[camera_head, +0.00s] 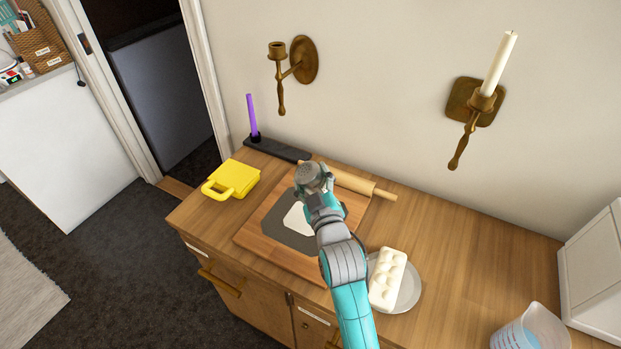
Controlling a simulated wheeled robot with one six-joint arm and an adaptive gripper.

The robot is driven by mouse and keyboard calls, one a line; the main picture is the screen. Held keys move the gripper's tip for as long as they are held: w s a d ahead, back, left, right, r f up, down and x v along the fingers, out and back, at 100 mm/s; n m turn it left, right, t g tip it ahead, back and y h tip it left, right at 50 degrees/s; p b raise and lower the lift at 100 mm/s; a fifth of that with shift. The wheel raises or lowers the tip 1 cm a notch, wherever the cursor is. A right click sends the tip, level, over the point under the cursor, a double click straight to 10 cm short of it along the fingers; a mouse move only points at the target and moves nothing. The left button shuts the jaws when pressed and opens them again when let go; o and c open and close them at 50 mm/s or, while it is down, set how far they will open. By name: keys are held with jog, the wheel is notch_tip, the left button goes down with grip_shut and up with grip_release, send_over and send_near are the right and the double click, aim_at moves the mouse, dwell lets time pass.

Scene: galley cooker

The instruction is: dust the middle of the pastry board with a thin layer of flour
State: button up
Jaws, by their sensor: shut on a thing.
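The wooden pastry board (263,240) lies on the wooden counter, with a dark grey sheet or area (272,226) on its middle. A white patch (297,218) shows inside the grey, partly hidden by my arm; I cannot tell whether it is flour. My gripper (318,192) is shut on a grey metal shaker (311,176) with a speckled end. It holds the shaker over the far part of the board, seemingly tilted. The jaws are partly hidden by my wrist, and no falling flour can be made out.
A rolling pin (352,182) lies behind the board. A yellow box with a handle (235,178) is left. A plate (408,291) with a white egg tray (386,275) is right. A jug (530,330) stands front right. A purple candle (252,115) and wall sconces (303,60) are behind.

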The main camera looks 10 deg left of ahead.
jog(key=shift+s+a+m, duration=0.1)
jog(key=shift+a+m, duration=0.2)
jog(key=shift+m, duration=0.8)
jog(key=shift+d, duration=0.1)
jog(key=shift+f, duration=0.1)
jog(key=shift+s+a+f+m, duration=0.15)
jog(key=shift+a+m, duration=0.2)
jog(key=shift+m, duration=0.6)
jog(key=shift+s+a+f+m, duration=0.15)
jog(key=shift+a+m, duration=0.15)
jog(key=shift+m, duration=0.65)
